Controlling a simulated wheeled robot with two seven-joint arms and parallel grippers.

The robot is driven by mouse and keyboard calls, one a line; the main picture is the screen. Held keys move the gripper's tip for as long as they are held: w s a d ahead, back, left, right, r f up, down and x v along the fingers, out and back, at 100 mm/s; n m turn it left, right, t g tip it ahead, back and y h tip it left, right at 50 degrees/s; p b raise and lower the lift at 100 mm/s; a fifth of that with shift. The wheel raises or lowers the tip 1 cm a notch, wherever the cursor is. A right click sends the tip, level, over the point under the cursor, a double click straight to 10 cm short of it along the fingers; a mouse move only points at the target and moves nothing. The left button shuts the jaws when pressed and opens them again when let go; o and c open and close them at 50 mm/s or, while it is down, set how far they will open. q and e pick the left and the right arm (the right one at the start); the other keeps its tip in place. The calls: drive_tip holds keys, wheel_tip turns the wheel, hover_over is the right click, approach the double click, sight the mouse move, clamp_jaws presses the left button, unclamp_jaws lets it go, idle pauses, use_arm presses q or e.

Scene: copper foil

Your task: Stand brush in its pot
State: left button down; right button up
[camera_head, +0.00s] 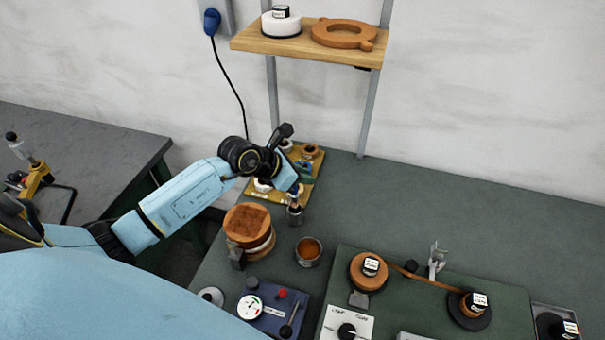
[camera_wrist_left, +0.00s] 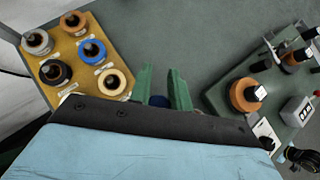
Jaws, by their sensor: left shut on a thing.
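My left gripper (camera_head: 294,194) is at the end of the blue arm, above the green bench. It is shut on the brush (camera_head: 295,214), whose grey lower part hangs below the fingers. In the left wrist view my green fingers (camera_wrist_left: 163,82) show with a bit of the brush's blue part (camera_wrist_left: 158,101) between them; the rest is hidden. The pot (camera_head: 309,251) is a small metal cup, brown inside, standing on the bench. In the head view the brush shows just above and left of the pot, apart from it. My right gripper is not in view.
A yellow tray (camera_wrist_left: 52,88) with several dark-topped round pieces lies beside the gripper. A brown-topped round stack (camera_head: 248,226) stands left of the pot. A green board (camera_head: 410,292) with copper reels is at right, a blue panel (camera_head: 268,318) in front. Bench behind the board is clear.

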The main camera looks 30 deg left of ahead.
use_arm(q)
drive_tip(key=shift+f, duration=0.1)
drive_tip(key=shift+f+b, duration=0.35)
drive_tip(key=shift+b, duration=0.05)
drive_tip(key=shift+f+b, duration=0.35)
drive_tip(key=shift+f, duration=0.2)
idle(0.8)
drive_tip(key=shift+f+b, duration=0.55)
drive_tip(key=shift+f, duration=0.15)
drive_tip(key=c, duration=0.9)
unclamp_jaws()
drive_tip(key=shift+r+p, duration=1)
drive_tip(key=shift+r, duration=0.15)
